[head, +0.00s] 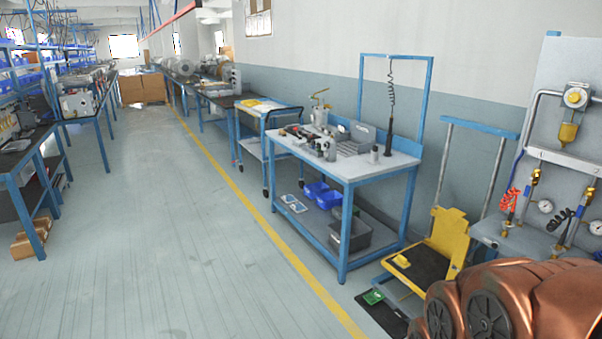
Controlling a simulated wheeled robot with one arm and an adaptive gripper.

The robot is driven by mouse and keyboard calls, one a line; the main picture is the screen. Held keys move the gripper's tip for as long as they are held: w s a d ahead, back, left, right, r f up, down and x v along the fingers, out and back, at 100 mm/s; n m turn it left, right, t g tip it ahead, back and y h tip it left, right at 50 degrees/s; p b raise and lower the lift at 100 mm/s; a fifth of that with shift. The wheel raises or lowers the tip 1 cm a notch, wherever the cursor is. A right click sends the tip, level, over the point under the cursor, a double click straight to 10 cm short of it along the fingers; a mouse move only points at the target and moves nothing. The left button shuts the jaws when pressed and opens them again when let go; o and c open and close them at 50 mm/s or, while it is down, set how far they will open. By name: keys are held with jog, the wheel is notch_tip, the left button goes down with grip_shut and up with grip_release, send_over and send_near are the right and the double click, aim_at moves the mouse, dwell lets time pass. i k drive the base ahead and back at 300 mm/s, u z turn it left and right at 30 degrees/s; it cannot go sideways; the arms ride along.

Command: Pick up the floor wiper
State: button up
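I cannot make out a floor wiper anywhere in the head view. My gripper is not in view either. The lower right corner is covered by large copper-coloured rounded parts, which hide the floor behind them.
A blue-framed workbench (349,176) with tools stands right of centre. A yellow hand cart (449,236) and a gauge panel (571,160) stand at the right. A dark mat (388,318) lies low by the cart. The grey aisle (180,240) left of the yellow floor line (283,248) is clear.

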aim_at(400, 260)
jog(key=u, duration=0.3)
jog(key=i, duration=1.8)
jog(key=z, duration=0.5)
jog(key=i, duration=2.1)
jog(key=z, duration=0.7)
